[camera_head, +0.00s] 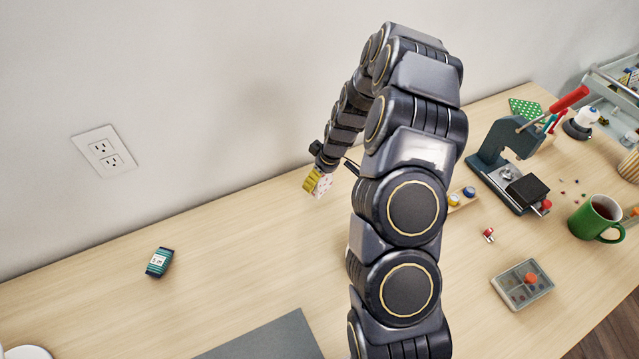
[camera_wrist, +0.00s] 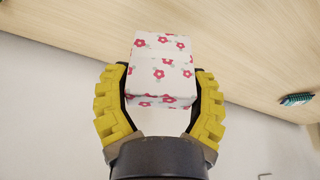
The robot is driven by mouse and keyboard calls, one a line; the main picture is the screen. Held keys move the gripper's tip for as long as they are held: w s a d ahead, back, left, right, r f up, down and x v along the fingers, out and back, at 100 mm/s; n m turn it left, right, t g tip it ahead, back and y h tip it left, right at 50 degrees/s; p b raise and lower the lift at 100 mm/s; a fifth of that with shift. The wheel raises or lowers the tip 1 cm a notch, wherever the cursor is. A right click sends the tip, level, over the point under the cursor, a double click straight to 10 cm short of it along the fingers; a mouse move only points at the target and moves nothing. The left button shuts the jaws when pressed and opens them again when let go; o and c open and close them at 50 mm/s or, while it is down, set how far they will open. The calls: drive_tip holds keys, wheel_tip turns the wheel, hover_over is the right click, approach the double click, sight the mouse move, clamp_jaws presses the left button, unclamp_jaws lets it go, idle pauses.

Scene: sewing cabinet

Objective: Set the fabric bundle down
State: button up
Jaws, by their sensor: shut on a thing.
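The fabric bundle (camera_wrist: 162,72) is a white block with a red flower print and grey-green leaves. In the wrist view it sits between the yellow fingers of my gripper (camera_wrist: 160,100), which is shut on it. In the head view my gripper (camera_head: 319,184) is above the wooden table near the wall, left of my arm, with the bundle (camera_head: 325,186) showing in part at its fingers. The pale wooden tabletop (camera_head: 230,235) lies below, and the bundle appears held clear of it.
A small teal labelled packet (camera_head: 160,262) lies on the left of the table. A grey mat (camera_head: 265,340) is at the front. A press with a red handle (camera_head: 510,155), a parts tray (camera_head: 522,284) and a green mug (camera_head: 592,220) stand at right. Much of the left table is clear.

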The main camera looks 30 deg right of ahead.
sight(319, 186)
drive_tip(key=shift+w+f, duration=0.2)
drive_tip(key=shift+f, duration=1.6)
drive_tip(key=shift+f, duration=0.1)
drive_tip(key=o, duration=1)
